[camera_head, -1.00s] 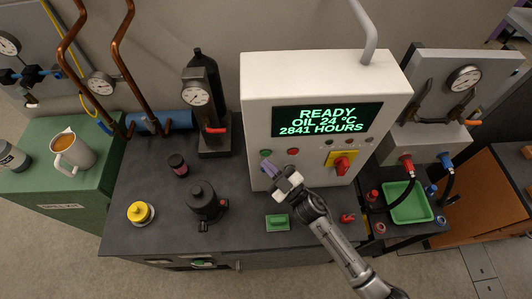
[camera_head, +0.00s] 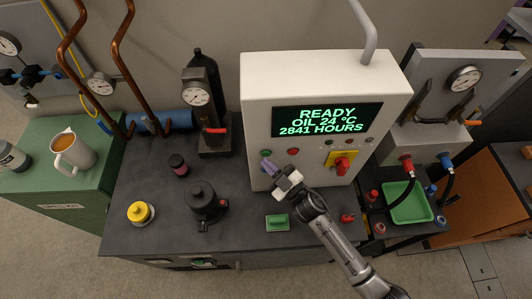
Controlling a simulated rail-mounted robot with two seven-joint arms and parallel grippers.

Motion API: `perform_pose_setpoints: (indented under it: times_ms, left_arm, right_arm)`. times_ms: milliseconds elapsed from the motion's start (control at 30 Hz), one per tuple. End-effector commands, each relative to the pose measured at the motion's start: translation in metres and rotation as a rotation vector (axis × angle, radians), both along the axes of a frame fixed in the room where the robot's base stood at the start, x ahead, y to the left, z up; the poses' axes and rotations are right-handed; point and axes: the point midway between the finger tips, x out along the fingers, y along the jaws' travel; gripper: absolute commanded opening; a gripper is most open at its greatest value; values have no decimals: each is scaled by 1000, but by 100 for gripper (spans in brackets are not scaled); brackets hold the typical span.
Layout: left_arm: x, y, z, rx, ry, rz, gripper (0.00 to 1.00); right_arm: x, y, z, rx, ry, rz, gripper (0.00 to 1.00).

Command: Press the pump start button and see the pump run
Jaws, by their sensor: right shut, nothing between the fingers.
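A white control cabinet (camera_head: 262,93) stands on the dark bench. Its black screen (camera_head: 326,119) reads READY, OIL 24 °C, 2841 HOURS in green. On its front, below the screen, are a green button (camera_head: 265,154) and a red button (camera_head: 293,152). A red rotary switch (camera_head: 343,166) sits on a yellow plate at the right. My right gripper (camera_head: 267,165) is shut and empty. Its fingertips are just below the green button, close to the cabinet front; I cannot tell if they touch it. My left gripper is not in view.
A green block (camera_head: 277,222) lies on the bench below my right gripper. A black cylindrical fitting (camera_head: 203,200) and a yellow-topped piece (camera_head: 139,212) stand to the left. A green tray (camera_head: 409,203) with hoses nearby is at the right.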

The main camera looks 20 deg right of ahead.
Motion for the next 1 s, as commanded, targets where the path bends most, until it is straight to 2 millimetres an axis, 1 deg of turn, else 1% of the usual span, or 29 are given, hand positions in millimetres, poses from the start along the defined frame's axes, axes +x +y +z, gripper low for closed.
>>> perform_pose_setpoints:
  times_ms: [133, 433, 1000]
  left_arm:
    - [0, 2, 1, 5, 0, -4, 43]
    - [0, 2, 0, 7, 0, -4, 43]
    - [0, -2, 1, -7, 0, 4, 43]
  right_arm:
    - [3, -1, 0, -1, 1, 0, 0]
    - [4, -1, 0, 0, 0, 0, 0]
    - [8, -3, 0, -1, -1, 0, 0]
